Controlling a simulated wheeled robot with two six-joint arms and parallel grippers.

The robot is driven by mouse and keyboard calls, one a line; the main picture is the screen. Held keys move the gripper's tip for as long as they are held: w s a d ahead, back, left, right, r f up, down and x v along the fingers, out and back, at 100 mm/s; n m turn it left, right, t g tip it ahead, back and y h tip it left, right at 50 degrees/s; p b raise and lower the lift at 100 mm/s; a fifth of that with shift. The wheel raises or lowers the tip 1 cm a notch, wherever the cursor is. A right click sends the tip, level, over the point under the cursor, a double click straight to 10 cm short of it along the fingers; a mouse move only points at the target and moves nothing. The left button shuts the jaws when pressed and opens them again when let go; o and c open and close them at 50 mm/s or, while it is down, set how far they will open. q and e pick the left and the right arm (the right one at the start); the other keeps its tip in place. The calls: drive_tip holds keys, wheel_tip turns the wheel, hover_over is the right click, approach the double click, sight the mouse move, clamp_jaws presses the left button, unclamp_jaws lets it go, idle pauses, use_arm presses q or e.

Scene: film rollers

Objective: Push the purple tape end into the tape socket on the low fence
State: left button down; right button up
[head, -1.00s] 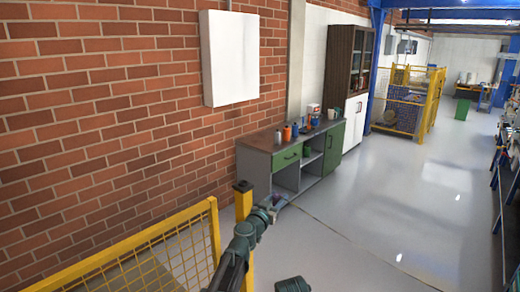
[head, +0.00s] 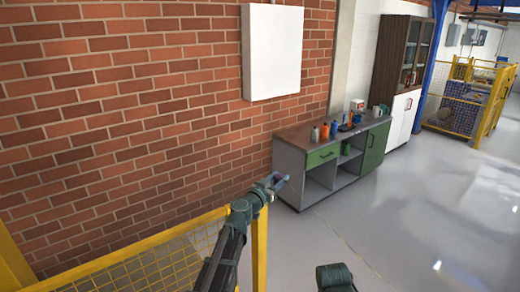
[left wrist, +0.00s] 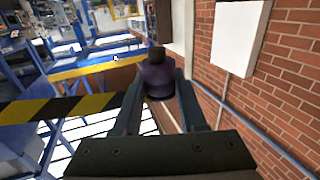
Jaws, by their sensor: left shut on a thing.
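My left gripper (head: 278,180) is shut on the purple tape end (left wrist: 159,80), which sits between the two fingers in the left wrist view and has a dark tip. The gripper is at the top of a yellow post (head: 260,245) of the low fence (head: 165,235). The arm and gripper cover the post's top, so I cannot make out the tape socket or tell whether the tape end touches it.
A brick wall (head: 150,120) with a white box (head: 273,52) runs behind the fence. A grey-green workbench (head: 318,180) with bottles stands beyond the post, next to a tall cabinet (head: 402,70). The grey floor (head: 410,230) at right is clear.

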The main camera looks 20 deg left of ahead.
use_arm(q)
drive_tip(key=s+a+r+y+p, duration=0.1)
drive_tip(key=a+r+p, duration=0.2)
drive_tip(key=a, duration=0.3)
drive_tip(key=shift+s+a+r+n, duration=0.2)
drive_tip(key=shift+a+r+n, duration=0.15)
drive_tip(key=shift+r, duration=0.45)
use_arm(e)
wheel_tip(320, 180, up, 5)
drive_tip(key=shift+f, duration=0.15)
use_arm(q)
drive_tip(key=shift+f, duration=0.15)
use_arm(e)
drive_tip(key=shift+f, duration=0.15)
use_arm(q)
wheel_tip(320, 180, down, 7)
drive_tip(key=b, duration=0.7)
drive_tip(key=shift+f+b, duration=0.15)
drive_tip(key=shift+b, duration=0.2)
use_arm(e)
wheel_tip(320, 180, down, 7)
drive_tip(key=shift+f, duration=0.2)
use_arm(q)
drive_tip(key=shift+f+b, duration=0.55)
use_arm(e)
drive_tip(key=shift+f, duration=0.55)
use_arm(q)
drive_tip(key=shift+c, duration=1.9)
unclamp_jaws()
drive_tip(key=shift+s, duration=0.15)
